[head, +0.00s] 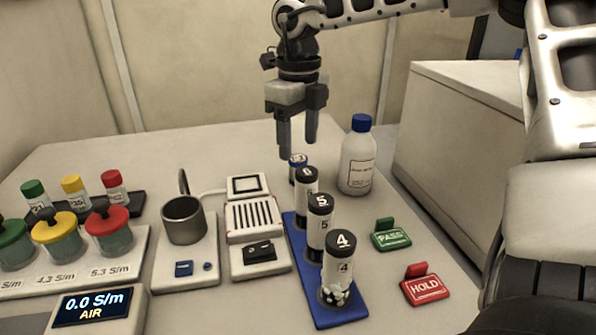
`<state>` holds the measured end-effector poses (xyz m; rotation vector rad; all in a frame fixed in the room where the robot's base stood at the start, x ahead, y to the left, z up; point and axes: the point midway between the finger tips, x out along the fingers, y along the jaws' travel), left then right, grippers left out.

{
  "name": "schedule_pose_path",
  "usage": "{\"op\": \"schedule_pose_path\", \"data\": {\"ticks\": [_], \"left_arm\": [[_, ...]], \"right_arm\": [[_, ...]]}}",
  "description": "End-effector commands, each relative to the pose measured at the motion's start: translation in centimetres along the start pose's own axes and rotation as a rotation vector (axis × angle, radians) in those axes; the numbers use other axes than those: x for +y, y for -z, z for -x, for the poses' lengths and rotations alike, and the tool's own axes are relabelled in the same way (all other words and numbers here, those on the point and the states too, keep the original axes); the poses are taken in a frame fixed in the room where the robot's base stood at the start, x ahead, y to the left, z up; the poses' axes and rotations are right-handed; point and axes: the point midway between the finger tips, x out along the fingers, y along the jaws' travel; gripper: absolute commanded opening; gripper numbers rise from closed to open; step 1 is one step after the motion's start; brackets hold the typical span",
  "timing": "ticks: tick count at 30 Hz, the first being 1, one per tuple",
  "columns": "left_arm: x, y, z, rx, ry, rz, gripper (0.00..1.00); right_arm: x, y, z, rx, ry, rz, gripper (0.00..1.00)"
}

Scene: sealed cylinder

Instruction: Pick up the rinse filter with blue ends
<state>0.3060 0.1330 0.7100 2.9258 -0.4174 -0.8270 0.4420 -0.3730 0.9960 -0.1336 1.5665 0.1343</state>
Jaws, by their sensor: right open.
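The rinse filter with blue ends (297,166) stands upright at the far end of a blue rack (345,312). Only its upper part shows; its lower part is hidden behind the black-capped cylinder marked 6 (306,187). My right gripper (298,148) points straight down with its fingers apart and empty. Its fingertips are at or just above the height of the filter's top in the picture; I cannot tell how far apart they are in depth. My left gripper is not in view.
Black-capped cylinders marked 5 (319,228) and 4 (340,268) stand nearer in the rack. A blue-capped bottle (357,165) is close on the right. PASS (391,238) and HOLD (424,289) signs, a printer-like device (253,217) and a metal cup (184,226) flank the rack.

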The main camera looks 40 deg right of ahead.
Motion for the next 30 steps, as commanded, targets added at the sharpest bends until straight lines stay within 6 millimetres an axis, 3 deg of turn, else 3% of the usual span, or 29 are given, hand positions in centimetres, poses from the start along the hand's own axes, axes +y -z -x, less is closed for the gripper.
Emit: {"op": "schedule_pose_path", "data": {"ticks": [5, 15, 23, 28, 30], "left_arm": [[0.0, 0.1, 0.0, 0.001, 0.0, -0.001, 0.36], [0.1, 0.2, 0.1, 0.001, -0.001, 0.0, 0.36], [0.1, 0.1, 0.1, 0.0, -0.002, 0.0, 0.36], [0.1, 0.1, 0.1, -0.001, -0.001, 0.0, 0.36], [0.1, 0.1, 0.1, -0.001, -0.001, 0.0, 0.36]], "right_arm": [[0.0, 0.0, -1.1, 0.002, 0.0, 0.0, 0.57], [-0.1, -0.1, -5.6, 0.003, -0.001, -0.001, 0.57], [-0.1, -0.2, -5.8, 0.0, 0.0, 0.0, 0.57], [-0.1, -0.2, -5.8, 0.0, 0.0, -0.001, 0.13], [-0.1, -0.2, -5.8, 0.0, 0.0, -0.001, 0.09]]}}
